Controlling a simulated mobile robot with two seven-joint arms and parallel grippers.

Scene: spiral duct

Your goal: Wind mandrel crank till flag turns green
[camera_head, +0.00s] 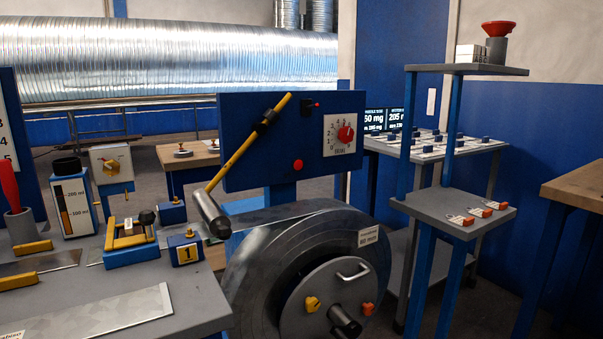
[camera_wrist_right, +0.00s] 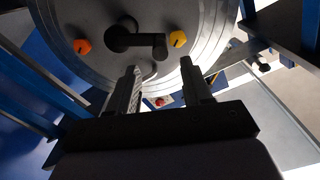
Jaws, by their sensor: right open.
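The mandrel is a large grey metal drum (camera_head: 265,255) with a round end disc (camera_head: 318,300). Its dark crank (camera_head: 344,320) shows at the bottom edge of the head view, partly cut off. In the right wrist view the crank (camera_wrist_right: 140,39) has a hub, a short arm and a dark grip on the disc. My right gripper (camera_wrist_right: 160,80) is open, with its fingers pointing at the disc. The crank's grip appears just beyond and between its fingertips, with nothing clearly held. I cannot pick out a flag for certain, and I see no green one. My left gripper is not in view.
The disc carries a yellow knob (camera_head: 312,304), an orange knob (camera_head: 368,309) and a metal handle (camera_head: 352,271). A blue panel (camera_head: 250,140) with a dial and a yellow lever (camera_head: 245,145) stands behind. A grey workbench (camera_head: 190,300) is left, a shelf stand (camera_head: 450,205) right.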

